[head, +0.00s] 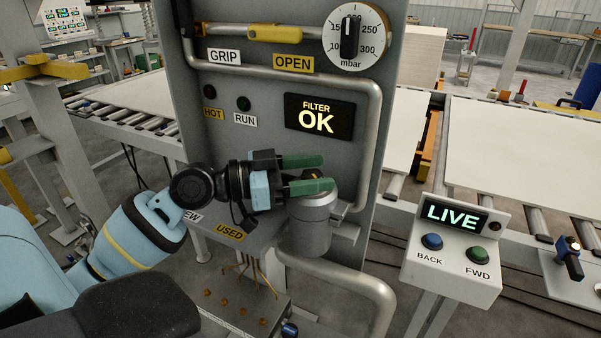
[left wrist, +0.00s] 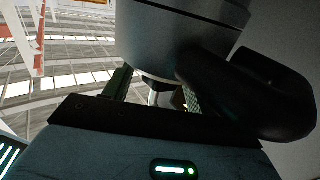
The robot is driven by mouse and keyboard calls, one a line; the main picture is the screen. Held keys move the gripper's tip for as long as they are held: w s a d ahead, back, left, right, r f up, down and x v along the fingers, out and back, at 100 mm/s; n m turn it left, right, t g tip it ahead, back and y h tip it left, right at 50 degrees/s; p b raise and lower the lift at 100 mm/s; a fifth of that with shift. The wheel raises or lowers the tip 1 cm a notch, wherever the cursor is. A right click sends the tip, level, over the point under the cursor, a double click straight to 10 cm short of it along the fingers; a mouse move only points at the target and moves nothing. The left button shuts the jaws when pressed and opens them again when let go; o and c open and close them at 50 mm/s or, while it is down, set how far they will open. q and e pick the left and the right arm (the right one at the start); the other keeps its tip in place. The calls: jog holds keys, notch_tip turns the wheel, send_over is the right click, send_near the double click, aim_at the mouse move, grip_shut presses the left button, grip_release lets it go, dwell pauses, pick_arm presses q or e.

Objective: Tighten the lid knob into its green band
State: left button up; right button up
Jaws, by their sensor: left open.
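The grey filter canister (head: 310,222) is fixed to the front of the grey panel. Its lid is at the top, partly covered by my left gripper (head: 318,174). The gripper has two green fingers, spread apart, pointing right across the lid area. In the left wrist view the canister (left wrist: 180,35) looms close above the gripper. A small dark piece with a pale stem (left wrist: 154,94) shows between the fingers; it may be the lid knob, but I cannot tell. The green band and the knob's angle cannot be made out. My right gripper is not in view.
The panel (head: 265,150) carries a yellow handle (head: 274,33), a mbar dial (head: 350,38), a FILTER OK display (head: 319,118) and a bent grey pipe (head: 376,130) beside the canister. A LIVE control box (head: 452,255) stands at right. Roller conveyors with white sheets (head: 520,150) lie behind.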

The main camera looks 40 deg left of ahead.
pick_arm(q)
jog(key=shift+s+a+f, duration=0.2)
jog(key=shift+s+a, duration=0.2)
jog(key=shift+s, duration=0.05)
jog(key=b+v, duration=0.2)
jog(key=v, duration=0.2)
jog(key=shift+s+a, duration=0.25)
jog(key=shift+s, duration=0.05)
jog(key=shift+r+v, duration=0.2)
jog(key=shift+v, duration=0.7)
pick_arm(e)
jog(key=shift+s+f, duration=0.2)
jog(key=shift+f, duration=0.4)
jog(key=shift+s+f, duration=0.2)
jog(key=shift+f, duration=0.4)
pick_arm(q)
jog(key=shift+d, duration=0.1)
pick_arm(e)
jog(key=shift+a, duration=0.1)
